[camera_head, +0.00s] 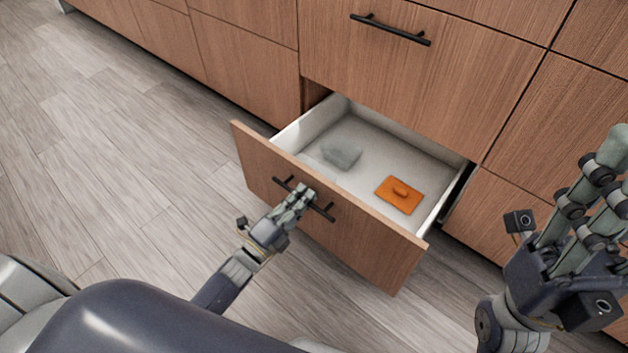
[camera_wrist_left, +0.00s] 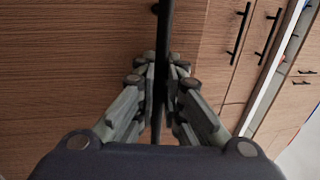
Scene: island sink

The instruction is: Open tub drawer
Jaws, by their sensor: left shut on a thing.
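The tub drawer (camera_head: 330,245) is pulled well out of the wooden cabinet, its white inside showing in the head view. Its black bar handle (camera_head: 322,212) is on the front panel. My left gripper (camera_head: 304,192) is shut on the handle, near its middle. In the left wrist view the left gripper's fingers (camera_wrist_left: 163,80) close on both sides of the black handle (camera_wrist_left: 164,25). An orange lidded tub (camera_head: 400,195) and a grey translucent tub (camera_head: 341,155) lie in the drawer.
A closed drawer with a black handle (camera_head: 390,29) is above the open one. More closed wooden fronts (camera_head: 240,45) run to the left and right. The wood-plank floor (camera_head: 110,150) is clear to the left of the drawer.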

